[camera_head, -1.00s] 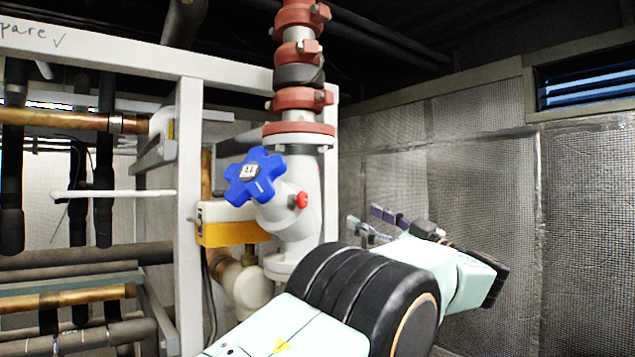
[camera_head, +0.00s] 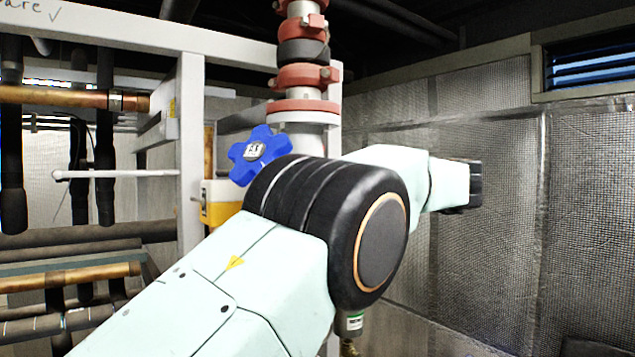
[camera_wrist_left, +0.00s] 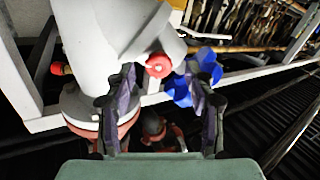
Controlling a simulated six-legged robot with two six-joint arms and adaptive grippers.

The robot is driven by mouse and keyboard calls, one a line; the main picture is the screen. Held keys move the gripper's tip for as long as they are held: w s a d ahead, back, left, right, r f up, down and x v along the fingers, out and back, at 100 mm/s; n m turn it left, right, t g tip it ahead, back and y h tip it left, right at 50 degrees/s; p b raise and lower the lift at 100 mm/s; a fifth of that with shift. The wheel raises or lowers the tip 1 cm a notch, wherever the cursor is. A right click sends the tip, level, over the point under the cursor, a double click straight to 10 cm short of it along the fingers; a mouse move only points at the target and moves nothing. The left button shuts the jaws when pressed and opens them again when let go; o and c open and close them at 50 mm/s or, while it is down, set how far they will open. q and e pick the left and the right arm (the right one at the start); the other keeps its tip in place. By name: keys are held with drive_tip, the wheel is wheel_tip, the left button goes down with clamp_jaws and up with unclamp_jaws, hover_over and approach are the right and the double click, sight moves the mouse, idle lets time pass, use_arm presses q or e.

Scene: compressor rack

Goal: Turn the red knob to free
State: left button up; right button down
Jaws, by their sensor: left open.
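The red knob (camera_wrist_left: 158,65) is a small round cap on the side of the white valve body (camera_wrist_left: 105,35). My left gripper (camera_wrist_left: 161,78) is open, its two dark purple-grey fingers spread to either side of the knob in the left wrist view. I cannot tell if either finger touches it. The blue handwheel (camera_wrist_left: 205,68) is just right of the knob, partly behind the right finger. In the head view the blue handwheel (camera_head: 258,152) shows, but my left arm hides the red knob and my left gripper. My right gripper is not in view.
A white pipe with red couplings (camera_head: 308,75) rises above the valve. A yellow and white box (camera_head: 218,202) and a white frame (camera_head: 190,150) stand left of it. Another red cap (camera_wrist_left: 60,68) shows at left in the wrist view. Mesh wall panels (camera_head: 490,230) stand at right.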

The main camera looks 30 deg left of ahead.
use_arm(q)
drive_tip(key=shift+a, duration=0.65)
drive_tip(key=shift+a, duration=0.25)
drive_tip(key=shift+c, duration=1.4)
clamp_jaws()
